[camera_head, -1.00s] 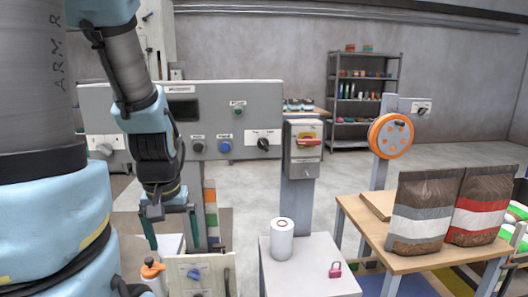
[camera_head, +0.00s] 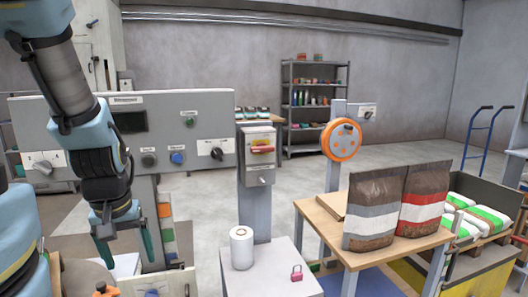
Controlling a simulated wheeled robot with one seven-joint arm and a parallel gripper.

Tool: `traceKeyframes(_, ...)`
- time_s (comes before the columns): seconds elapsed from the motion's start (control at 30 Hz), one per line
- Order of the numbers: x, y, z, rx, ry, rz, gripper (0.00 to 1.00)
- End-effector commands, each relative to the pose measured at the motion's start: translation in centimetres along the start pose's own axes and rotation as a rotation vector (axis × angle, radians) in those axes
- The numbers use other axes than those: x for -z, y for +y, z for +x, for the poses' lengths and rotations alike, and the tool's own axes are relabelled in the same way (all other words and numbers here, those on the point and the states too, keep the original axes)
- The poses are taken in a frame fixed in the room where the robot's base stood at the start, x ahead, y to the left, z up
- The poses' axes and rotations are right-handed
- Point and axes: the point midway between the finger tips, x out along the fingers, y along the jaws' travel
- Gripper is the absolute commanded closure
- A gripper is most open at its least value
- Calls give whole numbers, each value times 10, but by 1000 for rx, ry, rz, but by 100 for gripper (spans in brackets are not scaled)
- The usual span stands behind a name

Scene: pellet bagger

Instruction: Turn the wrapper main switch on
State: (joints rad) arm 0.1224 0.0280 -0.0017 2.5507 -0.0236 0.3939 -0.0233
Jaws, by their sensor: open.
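A grey switch box (camera_head: 258,155) stands on a post in the middle, with a red handle on a yellow plate (camera_head: 262,149). The handle lies roughly level; I cannot read the labels. It looks like a main switch, but I cannot tell whether it is the wrapper's. Another small box with a dark knob (camera_head: 367,111) sits by the orange wheel (camera_head: 341,140) to the right. My gripper (camera_head: 125,248) hangs at the left, pointing down, with its green fingers apart and nothing between them. It is left of and lower than the switch box, clear of it.
A grey control panel (camera_head: 80,112) with knobs and buttons stands behind my arm. A white roll (camera_head: 242,247) and a pink padlock (camera_head: 296,273) are on a pale stand (camera_head: 270,285). Filled bags (camera_head: 375,210) stand on a wooden table (camera_head: 345,250). A blue hand truck (camera_head: 482,140) is at right.

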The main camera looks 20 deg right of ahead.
Motion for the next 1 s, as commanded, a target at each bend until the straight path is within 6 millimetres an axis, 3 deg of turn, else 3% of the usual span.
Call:
traceKeyframes(0.13,50,45,16,-69,151,-104,33)
traceKeyframes(0.23,100,94,21,-160,308,-239,44)
traceKeyframes(0.4,170,181,14,-355,557,-502,45)
traceKeyframes(0.5,195,231,3,-486,684,-657,45)
traceKeyframes(0.63,211,290,-17,-673,829,-857,45)
traceKeyframes(0.8,203,347,-45,-908,968,-1080,45)
traceKeyframes(1.0,183,376,-66,-1069,1047,-1221,45)
